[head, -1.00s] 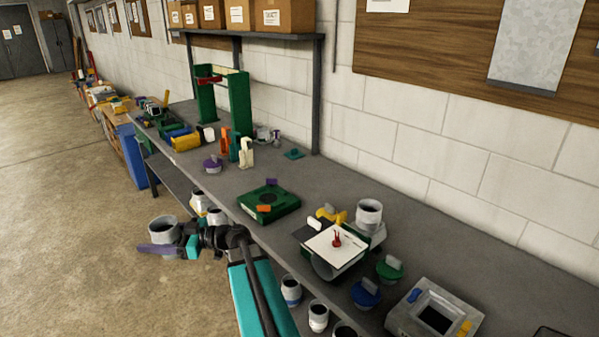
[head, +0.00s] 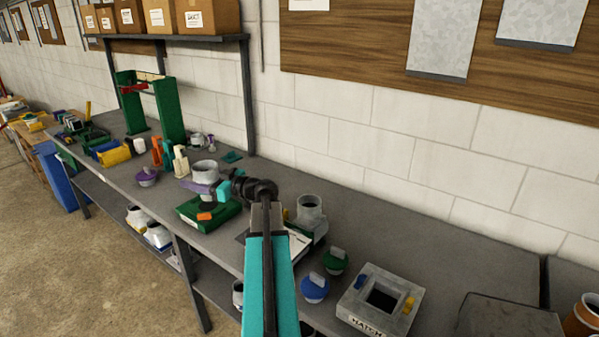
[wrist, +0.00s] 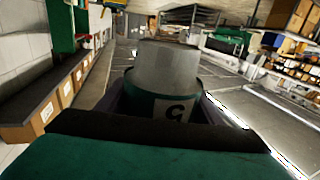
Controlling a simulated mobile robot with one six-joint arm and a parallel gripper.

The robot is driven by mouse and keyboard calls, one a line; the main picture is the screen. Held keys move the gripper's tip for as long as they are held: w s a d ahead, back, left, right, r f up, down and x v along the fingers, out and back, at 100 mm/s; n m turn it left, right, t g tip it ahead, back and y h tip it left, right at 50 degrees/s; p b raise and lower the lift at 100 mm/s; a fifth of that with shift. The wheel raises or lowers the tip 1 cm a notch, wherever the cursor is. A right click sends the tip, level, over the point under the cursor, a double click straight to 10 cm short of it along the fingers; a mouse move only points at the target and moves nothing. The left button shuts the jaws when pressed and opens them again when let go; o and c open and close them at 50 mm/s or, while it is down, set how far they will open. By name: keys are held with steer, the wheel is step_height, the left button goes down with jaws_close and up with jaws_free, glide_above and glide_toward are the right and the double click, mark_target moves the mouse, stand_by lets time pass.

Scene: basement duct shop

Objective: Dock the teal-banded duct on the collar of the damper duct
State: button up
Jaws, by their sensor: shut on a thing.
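My gripper (head: 204,183) is shut on a grey round duct (head: 203,169), which is held upright above the bench behind the green square fixture. In the wrist view the duct (wrist: 167,68) stands between purple fingers, with a dark teal band (wrist: 138,90) and a label reading G. A grey duct piece with an upright open collar (head: 310,208), probably the damper duct, stands on the bench to the right of my gripper. The held duct is apart from this collar.
The green square fixture (head: 186,212) with an orange block lies under my wrist. Blue (head: 315,289) and green (head: 335,262) knobbed caps and a grey hatch box (head: 382,300) stand at the front right. A tall green frame (head: 170,110) stands at the back left. The bench's back right is clear.

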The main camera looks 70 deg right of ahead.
steer(key=s+d+r+m+h+p, duration=0.1)
steer(key=s+d+r+h, duration=0.1)
steer(key=s+d, duration=0.9)
steer(key=s+d+f+p, duration=0.1)
steer(key=s+d+p, duration=0.2)
steer(key=s, duration=1.6)
steer(key=shift+f+y, duration=0.15)
steer(key=shift+y, duration=0.25)
steer(key=shift+f+b, duration=2.15)
steer(key=shift+f, duration=0.7)
steer(key=shift+w+p, duration=0.1)
steer(key=shift+p, duration=0.5)
steer(key=shift+f, duration=0.6)
steer(key=o, duration=0.9)
